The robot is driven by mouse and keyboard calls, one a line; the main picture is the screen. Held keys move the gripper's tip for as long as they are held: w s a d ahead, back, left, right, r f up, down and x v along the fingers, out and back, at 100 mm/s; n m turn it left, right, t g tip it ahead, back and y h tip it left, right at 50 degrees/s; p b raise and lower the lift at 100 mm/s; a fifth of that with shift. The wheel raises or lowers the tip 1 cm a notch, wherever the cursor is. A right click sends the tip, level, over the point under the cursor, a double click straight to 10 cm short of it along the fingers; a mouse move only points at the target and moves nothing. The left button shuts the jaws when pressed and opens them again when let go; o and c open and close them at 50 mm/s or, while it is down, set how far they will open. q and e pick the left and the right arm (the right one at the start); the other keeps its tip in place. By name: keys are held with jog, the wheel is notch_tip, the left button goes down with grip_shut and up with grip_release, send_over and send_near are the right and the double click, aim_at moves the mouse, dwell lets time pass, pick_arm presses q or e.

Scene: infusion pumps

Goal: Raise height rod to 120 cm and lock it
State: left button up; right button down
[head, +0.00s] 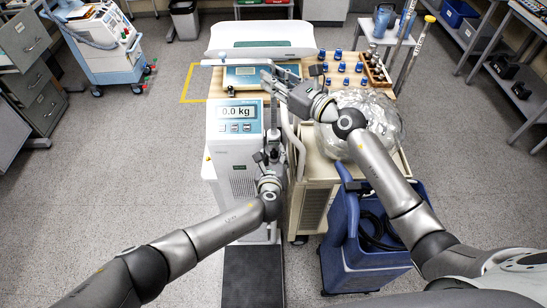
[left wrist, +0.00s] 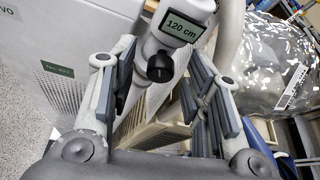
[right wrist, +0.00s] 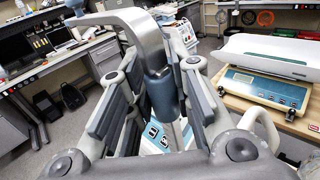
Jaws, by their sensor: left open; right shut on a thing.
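The height rod's grey bent top arm (right wrist: 115,18) and dark sleeve (right wrist: 163,95) show in the right wrist view; the top arm also shows in the head view (head: 225,62). My right gripper (head: 272,84) is shut on the sleeve. In the left wrist view the rod's display (left wrist: 182,27) reads 120 cm, and a black lock knob (left wrist: 160,67) sits just below it. My left gripper (head: 264,160) is open, with its fingers on either side of the knob and apart from it. The scale column's display (head: 237,112) reads 0.0 kg.
The dark scale platform (head: 252,278) lies below the column. Floor on the left is clear.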

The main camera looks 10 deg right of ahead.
jog(key=shift+r, duration=0.1)
pick_arm(q)
grip_shut()
jog(key=shift+d+m+y, duration=0.15)
jog(key=shift+m+y, duration=1.05)
jog(key=shift+m, duration=0.3)
grip_release()
jog(key=shift+s+r, duration=0.1)
jog(key=shift+s, duration=0.05)
jog(key=v, duration=1.1)
jog(key=shift+s, duration=0.45)
